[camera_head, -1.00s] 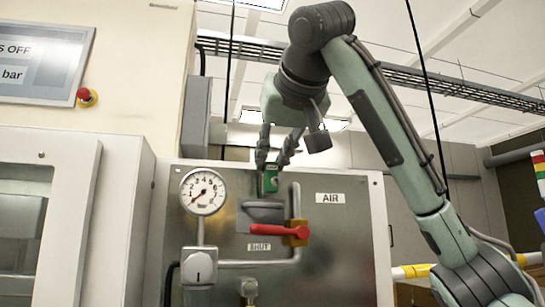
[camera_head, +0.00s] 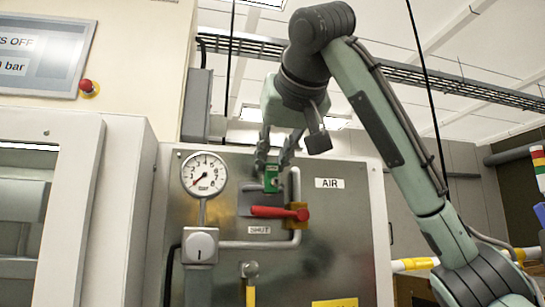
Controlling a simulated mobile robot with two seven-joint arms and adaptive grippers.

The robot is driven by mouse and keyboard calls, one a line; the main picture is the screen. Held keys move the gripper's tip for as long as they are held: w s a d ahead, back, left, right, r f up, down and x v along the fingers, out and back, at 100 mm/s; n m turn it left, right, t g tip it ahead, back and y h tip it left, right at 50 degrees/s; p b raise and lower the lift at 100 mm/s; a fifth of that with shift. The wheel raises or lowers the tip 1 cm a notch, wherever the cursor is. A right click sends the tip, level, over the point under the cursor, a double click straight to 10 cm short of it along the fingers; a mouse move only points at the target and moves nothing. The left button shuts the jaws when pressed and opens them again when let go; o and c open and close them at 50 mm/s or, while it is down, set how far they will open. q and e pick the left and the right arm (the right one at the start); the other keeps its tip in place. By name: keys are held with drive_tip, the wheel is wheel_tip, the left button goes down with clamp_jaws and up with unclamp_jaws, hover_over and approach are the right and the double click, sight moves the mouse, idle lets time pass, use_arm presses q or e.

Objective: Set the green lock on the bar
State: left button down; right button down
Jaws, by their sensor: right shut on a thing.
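The green lock (camera_head: 271,184) is held upright in front of the air panel, between the fingertips of my right gripper (camera_head: 273,166). The gripper points down and is shut on the lock. Just below the lock is a grey bracket (camera_head: 246,200), and under that a red lever handle (camera_head: 276,212) lying level with a yellow end piece at its right. The lock overlaps the bracket's top in the picture; I cannot tell whether they touch. A bar for the lock is not clearly distinguishable. My left gripper is not in view.
A pressure gauge (camera_head: 204,173) and a grey knob box (camera_head: 200,245) are left of the lever. A grey pipe (camera_head: 296,185) rises close to the right of the lock. AIR (camera_head: 329,183) and SHUT (camera_head: 259,230) labels mark the panel. A red button (camera_head: 88,87) is upper left.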

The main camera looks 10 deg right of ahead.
drive_tip(key=shift+f+b, duration=0.55)
drive_tip(key=shift+f, duration=0.15)
drive_tip(key=c, duration=1.3)
unclamp_jaws()
